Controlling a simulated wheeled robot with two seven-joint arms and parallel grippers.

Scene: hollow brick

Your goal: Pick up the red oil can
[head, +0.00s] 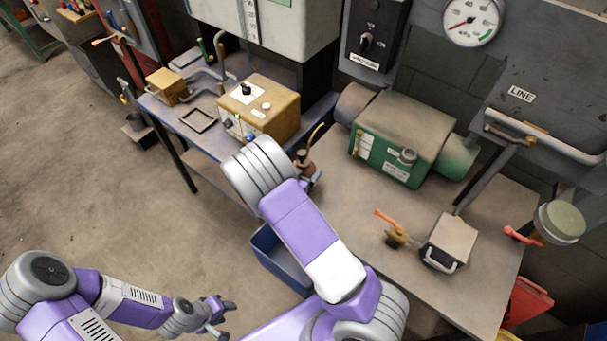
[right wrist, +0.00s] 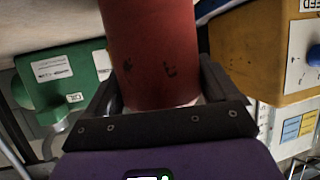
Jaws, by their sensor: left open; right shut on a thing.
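The red oil can (right wrist: 150,50) fills the upper middle of the right wrist view, between the two dark fingers of my right gripper (right wrist: 155,95). The fingers are shut on its body, one on each side. In the head view a small part of the can (head: 303,162) with a thin yellowish spout shows beside my right gripper (head: 314,178); my right arm covers what lies below it. I cannot tell whether its base touches the bench. My left gripper (head: 221,312) is open and empty, low at the left, over the floor and away from the bench.
The workbench (head: 365,220) carries a green machine (head: 400,135) behind the can. A yellow box with knobs (head: 262,108) stands to the left on a blue-edged table. A grey box with a handle (head: 449,240) and an orange-handled valve (head: 395,236) are at right. A blue bin (head: 272,262) is below.

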